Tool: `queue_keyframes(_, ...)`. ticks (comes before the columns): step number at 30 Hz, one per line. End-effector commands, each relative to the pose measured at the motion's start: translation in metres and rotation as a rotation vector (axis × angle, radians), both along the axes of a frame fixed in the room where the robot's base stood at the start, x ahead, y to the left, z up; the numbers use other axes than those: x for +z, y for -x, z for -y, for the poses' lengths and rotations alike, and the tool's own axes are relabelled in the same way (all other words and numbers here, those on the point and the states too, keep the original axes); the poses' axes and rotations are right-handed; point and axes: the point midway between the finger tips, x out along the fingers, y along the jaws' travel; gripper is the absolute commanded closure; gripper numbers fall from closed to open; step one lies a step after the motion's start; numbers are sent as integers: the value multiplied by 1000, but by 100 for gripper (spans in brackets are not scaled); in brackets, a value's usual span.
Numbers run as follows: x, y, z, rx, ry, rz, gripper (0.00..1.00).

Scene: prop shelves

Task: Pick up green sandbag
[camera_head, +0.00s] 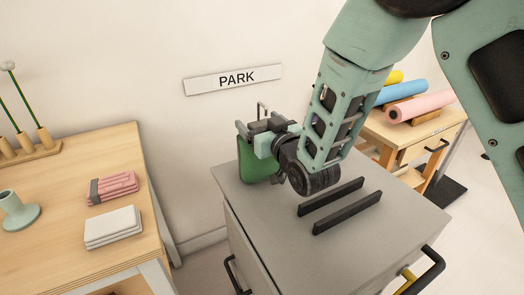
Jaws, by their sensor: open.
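A green sandbag (252,166) stands at the far left corner of the grey cabinet top. My gripper (262,118) is at the sandbag, over its upper part, with my arm reaching in from the upper right. My gripper is open. The gripper and wrist hide the sandbag's top and right side, so I cannot tell whether the fingers touch it.
The grey cabinet (240,192) has two black bars (332,200) on top. A wooden table (130,230) on the left holds folded pink cloth (113,188) and white cloth (112,228). Coloured rolls (420,105) lie on a table behind. A PARK sign (234,79) hangs on the wall.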

Motion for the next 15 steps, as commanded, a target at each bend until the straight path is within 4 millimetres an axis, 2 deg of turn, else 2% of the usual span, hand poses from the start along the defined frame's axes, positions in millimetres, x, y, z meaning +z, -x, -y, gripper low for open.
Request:
queue_keyframes(3, 0, -9, -4, 0, 0, 0, 20)
queue_keyframes(10, -1, -11, -5, 0, 0, 0, 20)
queue_keyframes(11, -1, -11, -5, 0, 0, 0, 23)
queue_keyframes(15, 0, -11, -5, 0, 1, 0, 62)
